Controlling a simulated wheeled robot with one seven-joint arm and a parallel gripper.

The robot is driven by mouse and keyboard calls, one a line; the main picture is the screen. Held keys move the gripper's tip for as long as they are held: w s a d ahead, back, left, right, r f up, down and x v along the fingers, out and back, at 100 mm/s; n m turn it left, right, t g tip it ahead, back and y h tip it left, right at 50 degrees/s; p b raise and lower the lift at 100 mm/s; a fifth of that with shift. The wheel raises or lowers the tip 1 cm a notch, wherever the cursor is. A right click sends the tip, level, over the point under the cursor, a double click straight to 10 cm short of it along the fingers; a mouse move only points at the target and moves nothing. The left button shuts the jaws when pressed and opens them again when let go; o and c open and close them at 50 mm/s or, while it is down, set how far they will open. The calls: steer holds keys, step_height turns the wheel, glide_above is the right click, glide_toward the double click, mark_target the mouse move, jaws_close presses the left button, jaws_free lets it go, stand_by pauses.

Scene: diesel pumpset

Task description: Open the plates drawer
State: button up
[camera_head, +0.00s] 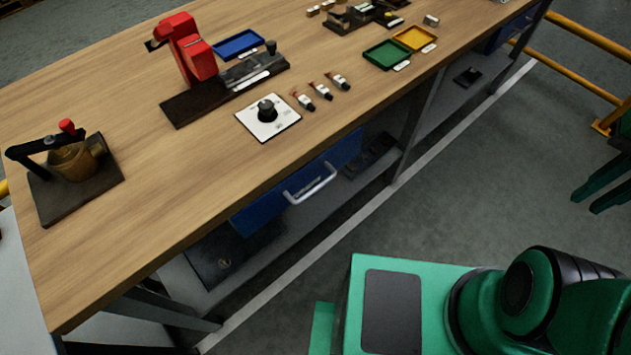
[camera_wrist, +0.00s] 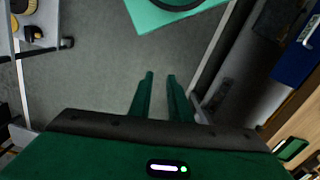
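A blue drawer (camera_head: 262,208) with a pale bar handle (camera_head: 312,190) sits under the front edge of the workbench and looks shut. A small label shows behind the handle, too small to read. A second blue drawer (camera_head: 508,32) is under the bench's far right end. Which one is the plates drawer I cannot tell. A blue front (camera_wrist: 296,58) also shows at the right of the wrist view. My gripper (camera_head: 598,192) is at the right edge of the head view, away from both drawers. In the wrist view its green fingers (camera_wrist: 160,75) are apart and empty, above the floor.
The wooden workbench (camera_head: 215,165) carries a red hand press (camera_head: 188,48), a dial plate (camera_head: 268,118), several small tubes, and blue, green and yellow trays. A lower shelf (camera_head: 330,180) and legs (camera_head: 412,125) are beneath. Yellow rails (camera_head: 575,70) stand at right. Floor before the bench is clear.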

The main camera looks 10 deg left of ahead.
steer(key=w+a+f+n+g+y, duration=0.1)
steer(key=w+a+f+n+g, duration=0.1)
steer(key=w+a+f, duration=0.4)
steer(key=n+g+y, duration=0.4)
steer(key=g+y, duration=0.2)
steer(key=y, duration=0.6)
glide_toward(327, 181)
steer(key=x, duration=1.2)
steer(key=shift+c, duration=0.7)
